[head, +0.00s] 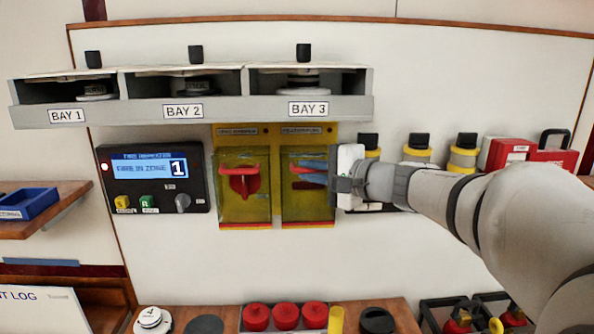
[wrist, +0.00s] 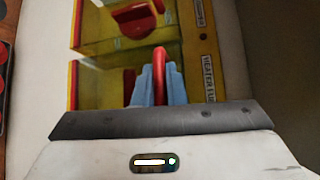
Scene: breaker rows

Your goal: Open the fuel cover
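The fuel cover (head: 290,208) is a clear yellowish cover on the right one of two yellow wall boxes. It looks closed over its box. In the wrist view a label reading HEATER FUEL (wrist: 209,78) is beside it. A red handle (wrist: 161,62) stands out at the cover. My gripper (head: 306,172) is at this cover, coming from the right. In the wrist view its two blue fingers (wrist: 160,84) lie close against both sides of the red handle and look shut on it. A darker red part (wrist: 130,80) shows behind the cover. My gripper hides the cover's right part in the head view.
The neighbouring yellow box (head: 243,205) with its red handle is close on the left. A fire panel (head: 152,178) is further left. The bay shelf (head: 225,112) juts out above. Several yellow-banded black knobs (head: 463,155) and a red box (head: 535,153) are behind my arm.

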